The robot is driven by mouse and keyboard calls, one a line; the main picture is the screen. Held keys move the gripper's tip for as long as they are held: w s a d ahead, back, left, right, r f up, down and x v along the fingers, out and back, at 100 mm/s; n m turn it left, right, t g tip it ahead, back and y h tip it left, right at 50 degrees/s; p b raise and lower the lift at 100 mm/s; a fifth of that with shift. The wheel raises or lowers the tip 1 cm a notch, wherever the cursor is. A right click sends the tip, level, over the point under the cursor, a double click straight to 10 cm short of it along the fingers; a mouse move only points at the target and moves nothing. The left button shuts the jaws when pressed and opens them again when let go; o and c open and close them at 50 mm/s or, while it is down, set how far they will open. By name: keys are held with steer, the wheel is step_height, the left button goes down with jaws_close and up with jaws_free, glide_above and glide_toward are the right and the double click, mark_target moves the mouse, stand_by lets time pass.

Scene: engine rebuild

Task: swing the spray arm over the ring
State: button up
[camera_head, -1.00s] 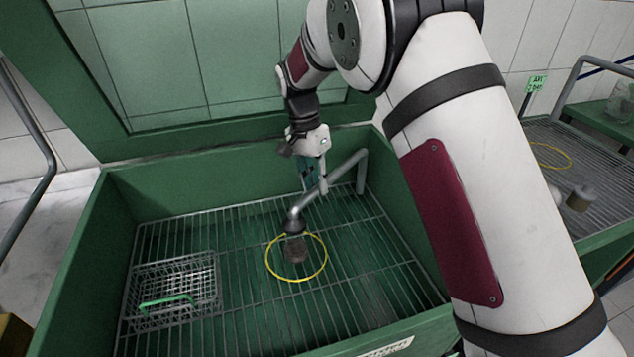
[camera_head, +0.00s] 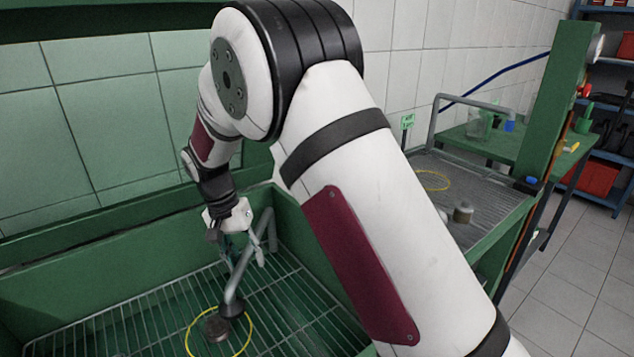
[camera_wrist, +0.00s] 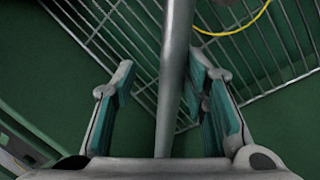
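The spray arm (camera_head: 237,277) is a grey bent pipe rising at the basin's back right corner and ending in a dark nozzle (camera_head: 232,308). The yellow ring (camera_head: 249,338) lies on the basin's grate around a dark round part (camera_head: 217,328). In the head view the nozzle overlaps the ring's upper right part; its height above the ring is hard to judge. My gripper (camera_head: 243,257) is open at the pipe. In the wrist view the pipe (camera_wrist: 174,80) runs between my teal-padded fingers, nearer the right one, with a gap on the left. The ring (camera_wrist: 236,27) shows there at top right.
The green basin (camera_head: 110,255) has high walls close behind my gripper. A second grated table (camera_head: 415,170) on the right holds another yellow ring (camera_head: 433,172) and a small canister (camera_head: 463,212). A green bench (camera_head: 500,143) and blue shelves stand farther right.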

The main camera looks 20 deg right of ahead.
steer(key=s+d+n+t+p, duration=0.1)
steer(key=d+n+p, duration=0.2)
steer(key=d+n, duration=0.85)
step_height(320, 180, up, 13)
steer(key=d+m, duration=0.1)
steer(key=m, duration=0.2)
steer(key=s+d+r+t, duration=0.1)
steer(key=s+r, duration=0.6)
steer(key=s, duration=0.1)
steer(key=shift+s+d+r+m, duration=0.15)
steer(key=shift+s+r+m, duration=0.2)
steer(key=shift+m, duration=0.1)
